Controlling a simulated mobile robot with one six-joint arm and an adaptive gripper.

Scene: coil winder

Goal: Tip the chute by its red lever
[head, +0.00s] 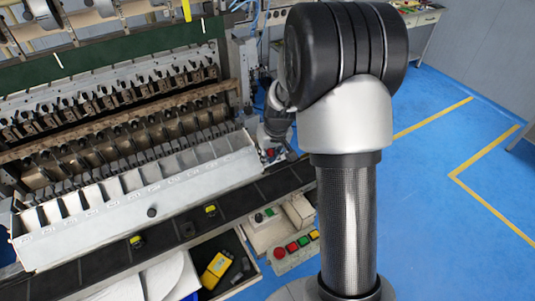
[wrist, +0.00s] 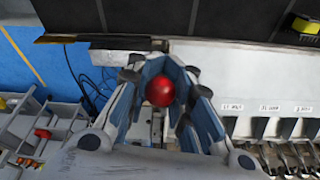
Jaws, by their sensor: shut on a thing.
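The red ball knob of the lever (wrist: 159,93) shows in the wrist view between the blue-lined fingers of my gripper (wrist: 159,78), which is shut on it. In the head view my gripper (head: 273,143) is at the right end of the long pale chute (head: 150,206), partly hidden by my arm. A small red spot shows by the fingers there. The chute has a row of labelled compartments along the front of the winder. Part of it also shows at the right of the wrist view (wrist: 240,108). The lever's shaft is mostly hidden.
A dark belt (head: 170,233) with small yellow-black parts (head: 211,210) runs along the chute's front. A control box (head: 285,247) with coloured buttons and an open drawer holding a yellow device (head: 215,269) stand before it. Blue floor (head: 440,170) is clear at right.

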